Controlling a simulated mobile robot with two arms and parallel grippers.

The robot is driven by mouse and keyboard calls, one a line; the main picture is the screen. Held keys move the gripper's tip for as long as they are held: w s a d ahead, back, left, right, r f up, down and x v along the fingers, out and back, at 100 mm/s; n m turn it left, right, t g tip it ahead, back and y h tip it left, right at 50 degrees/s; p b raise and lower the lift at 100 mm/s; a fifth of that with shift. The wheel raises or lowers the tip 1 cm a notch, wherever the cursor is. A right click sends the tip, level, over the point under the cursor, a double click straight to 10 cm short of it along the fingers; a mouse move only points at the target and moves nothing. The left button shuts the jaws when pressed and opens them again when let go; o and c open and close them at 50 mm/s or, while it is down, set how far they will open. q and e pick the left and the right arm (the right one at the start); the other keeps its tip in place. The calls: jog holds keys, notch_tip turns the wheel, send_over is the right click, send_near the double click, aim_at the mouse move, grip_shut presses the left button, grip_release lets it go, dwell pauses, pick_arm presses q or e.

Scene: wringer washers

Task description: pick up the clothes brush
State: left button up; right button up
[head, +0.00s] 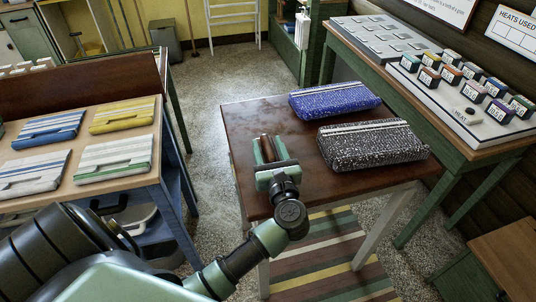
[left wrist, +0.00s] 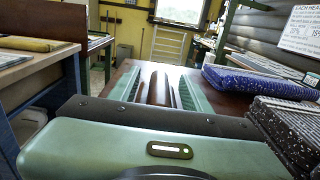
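The clothes brush (head: 267,149) is a narrow brown wooden piece lying on the dark brown tabletop (head: 245,118). In the left wrist view the brush (left wrist: 158,88) points away from me, midway between two pale green fingers. My left gripper (head: 269,150) reaches over the table, with one finger on each side of the brush. The fingers are apart, and brown strips show between them and the brush, so the gripper looks open around it. The near end of the brush is hidden by the gripper body. My right gripper is not in view.
A blue patterned bundle (head: 334,100) and a black-and-white speckled bundle (head: 372,146) lie right of the gripper. A left table (head: 130,190) holds folded striped cloths. A green bench (head: 452,154) with small coloured boxes stands at right. A striped rug (head: 322,262) lies below.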

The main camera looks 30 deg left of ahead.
pick_arm(q)
grip_shut()
notch_tip(320, 180, up, 19)
notch_tip(320, 180, up, 9)
jog(key=p, duration=0.8)
send_over(268, 145)
dwell(0.7)
